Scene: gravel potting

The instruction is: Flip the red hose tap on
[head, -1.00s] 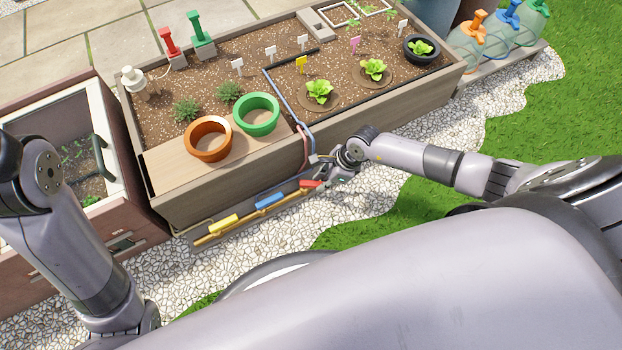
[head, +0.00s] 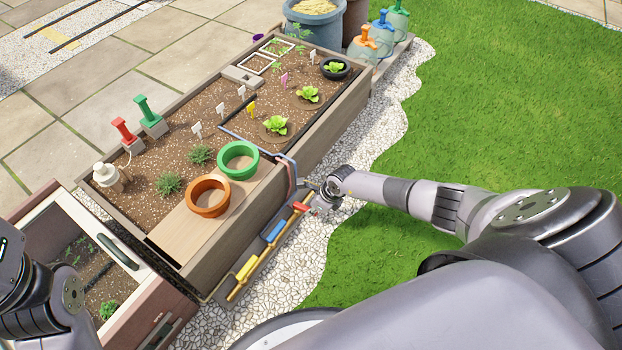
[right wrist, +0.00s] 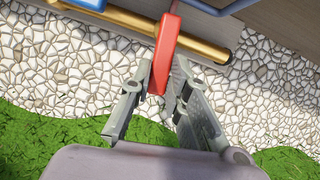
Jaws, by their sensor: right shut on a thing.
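The red hose tap (head: 300,207) is a flat red lever at the right end of a brass pipe (head: 236,292) along the planter's front side. In the right wrist view the red lever (right wrist: 165,50) reaches from the pipe down between my fingers. My right gripper (head: 318,205) is at the red tap; in its wrist view the gripper (right wrist: 160,92) is shut on the lever's free end. Blue (head: 274,232) and yellow (head: 247,268) levers sit farther along the same pipe. Only my left arm's links show at the left edge; its gripper is out of view.
A wooden planter (head: 330,130) holds soil, plants, an orange pot (head: 208,196) and a green pot (head: 238,161). A grey-blue hose (head: 292,175) hangs over its edge near the tap. A cold frame (head: 90,250) stands left. Gravel and open lawn (head: 470,110) lie right.

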